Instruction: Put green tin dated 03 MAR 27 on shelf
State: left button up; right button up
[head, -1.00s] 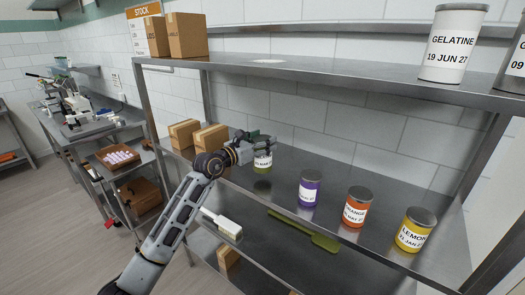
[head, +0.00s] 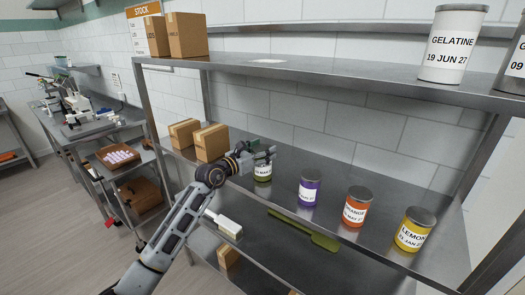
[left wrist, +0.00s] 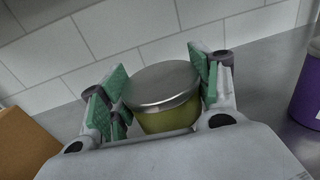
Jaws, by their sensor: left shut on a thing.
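The green tin (head: 263,172) has a white label, partly readable with "MAR", and a grey lid. It is on or just above the middle shelf (head: 330,182), left of the purple tin; I cannot tell whether its base touches. My left gripper (head: 264,156) is shut on the green tin near its top. In the left wrist view the tin (left wrist: 166,98) sits upright between the green finger pads of the gripper (left wrist: 158,92). The gripper covers part of the tin in the head view. My right gripper is not in view.
A purple tin (head: 309,188), an orange tin (head: 356,206) and a yellow lemon tin (head: 415,229) stand to the right on the same shelf. Cardboard boxes (head: 211,142) stand to the left. The upper shelf holds a gelatine tin (head: 453,44). A green spatula (head: 303,231) lies below.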

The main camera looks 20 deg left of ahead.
pick_arm(q)
jog(key=o, duration=1.4)
jog(key=shift+f, duration=0.1)
jog(key=o, duration=0.3)
jog(key=shift+v, duration=0.8)
jog(key=shift+b+v, duration=1.55)
jog(key=shift+v, duration=3.65)
